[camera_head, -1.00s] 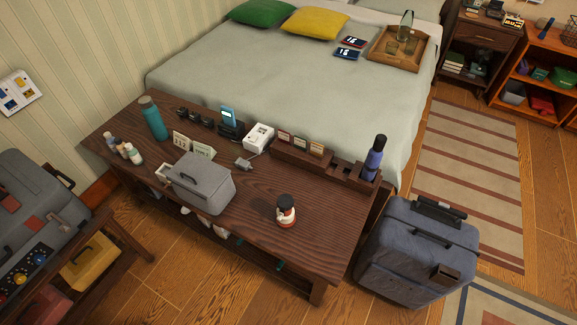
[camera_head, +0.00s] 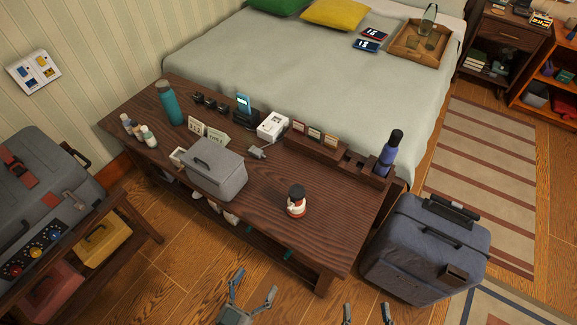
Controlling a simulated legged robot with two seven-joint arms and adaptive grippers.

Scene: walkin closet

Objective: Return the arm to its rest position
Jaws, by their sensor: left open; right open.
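My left gripper (camera_head: 253,294) is at the bottom of the head view, in front of the dark wooden bench (camera_head: 335,238). Its two fingers are spread apart and nothing is between them. My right gripper (camera_head: 367,312) is at the bottom edge, further right, below the bench's right end. Only its two finger ends show, apart and empty; the rest is cut off by the frame. Neither gripper appears to touch the bench or anything on it.
The bench bears a grey case (camera_head: 216,170), a small red-and-white jar (camera_head: 296,202), a teal bottle (camera_head: 169,103) and a purple bottle (camera_head: 389,154). A blue-grey suitcase (camera_head: 420,258) stands at right. A luggage rack (camera_head: 146,226) is at left. Wooden floor (camera_head: 190,275) is open in front.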

